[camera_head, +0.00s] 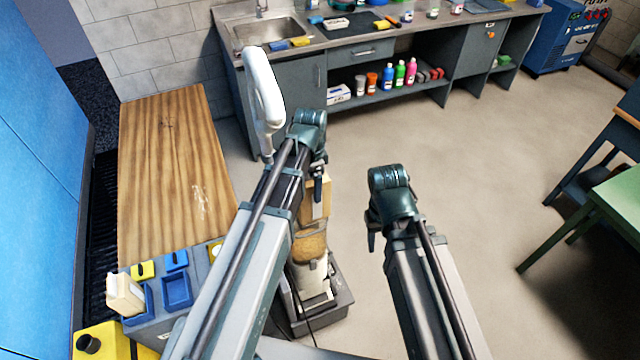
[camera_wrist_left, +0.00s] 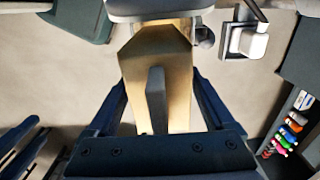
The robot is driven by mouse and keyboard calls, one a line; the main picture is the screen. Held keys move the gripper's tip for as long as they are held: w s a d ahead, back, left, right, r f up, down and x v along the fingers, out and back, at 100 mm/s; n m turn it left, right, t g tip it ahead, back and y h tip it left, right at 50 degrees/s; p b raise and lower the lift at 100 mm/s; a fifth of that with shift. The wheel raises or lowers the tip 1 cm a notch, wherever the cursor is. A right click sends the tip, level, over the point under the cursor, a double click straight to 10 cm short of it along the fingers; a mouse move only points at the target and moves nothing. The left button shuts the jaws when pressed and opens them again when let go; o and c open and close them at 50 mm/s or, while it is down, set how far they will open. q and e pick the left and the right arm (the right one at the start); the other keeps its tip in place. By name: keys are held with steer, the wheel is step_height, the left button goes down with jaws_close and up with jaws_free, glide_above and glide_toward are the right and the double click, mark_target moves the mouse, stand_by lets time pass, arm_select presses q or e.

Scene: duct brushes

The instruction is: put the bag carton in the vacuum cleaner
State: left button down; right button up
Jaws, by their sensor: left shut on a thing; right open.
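The vacuum cleaner (camera_head: 317,287) stands upright on the floor, partly hidden behind my left arm. Its lower body is white with a brown section, on a dark base. A white looped handle (camera_head: 264,95) rises above my left arm. My left gripper (camera_head: 319,186) is shut on the tan bag carton (camera_head: 324,197), at the upper part of the cleaner. In the left wrist view the carton (camera_wrist_left: 178,78) sits between the fingers. I cannot tell whether it is inside the cleaner or in front of it. My right gripper (camera_head: 372,236) is open and empty, to the right and apart from the cleaner.
A wooden-topped bench (camera_head: 165,170) stands at left, with a grey caddy (camera_head: 140,325) at its near end. A sink counter (camera_head: 345,35) with shelves runs along the back. A green table (camera_head: 615,205) is at right. The floor between is clear.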

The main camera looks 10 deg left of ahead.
arm_select(q)
steer(key=shift+s+a, duration=0.25)
steer(key=shift+a, duration=0.75)
